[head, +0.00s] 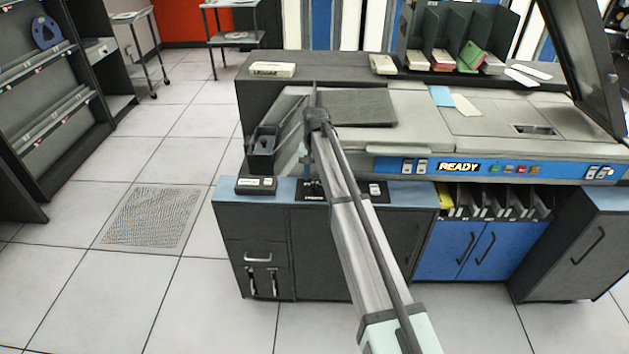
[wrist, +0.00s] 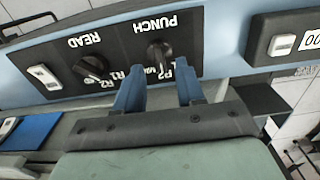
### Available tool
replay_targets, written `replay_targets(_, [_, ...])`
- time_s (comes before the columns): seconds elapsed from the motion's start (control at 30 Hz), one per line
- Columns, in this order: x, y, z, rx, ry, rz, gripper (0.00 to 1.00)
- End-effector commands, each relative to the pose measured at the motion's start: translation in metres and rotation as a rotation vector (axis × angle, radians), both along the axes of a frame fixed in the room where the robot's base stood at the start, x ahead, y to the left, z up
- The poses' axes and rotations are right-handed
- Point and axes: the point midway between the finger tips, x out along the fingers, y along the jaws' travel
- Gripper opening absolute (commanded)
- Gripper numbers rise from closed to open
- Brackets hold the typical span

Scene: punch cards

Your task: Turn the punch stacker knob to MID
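The punch stacker knob (wrist: 160,56) is a black knob under the word PUNCH, which appears upside down in the wrist view. A similar knob (wrist: 93,68) sits beside it under READ. Both are on a black panel (wrist: 120,42) set in a light blue strip. My gripper (wrist: 158,66) is open, with its two blue fingers apart and the punch knob between or just beyond their tips. Contact cannot be told. The position labels are partly hidden by the fingers, and the knob's pointed setting is unclear. In the head view my arm covers most of the knob panel.
The READY panel (head: 459,167) is farther right. A dark tray (head: 263,148) stands behind the ledge. Open floor (head: 110,270) lies left.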

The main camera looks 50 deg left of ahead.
Motion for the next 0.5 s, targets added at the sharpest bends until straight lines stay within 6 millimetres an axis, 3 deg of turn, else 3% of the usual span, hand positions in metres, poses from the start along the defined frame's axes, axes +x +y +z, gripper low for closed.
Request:
replay_targets(0.2, [0.0,0.0,-0.025,0.0,0.0,0.0,0.38])
replay_targets(0.5, [0.0,0.0,-0.034,0.0,0.0,0.0,0.38])
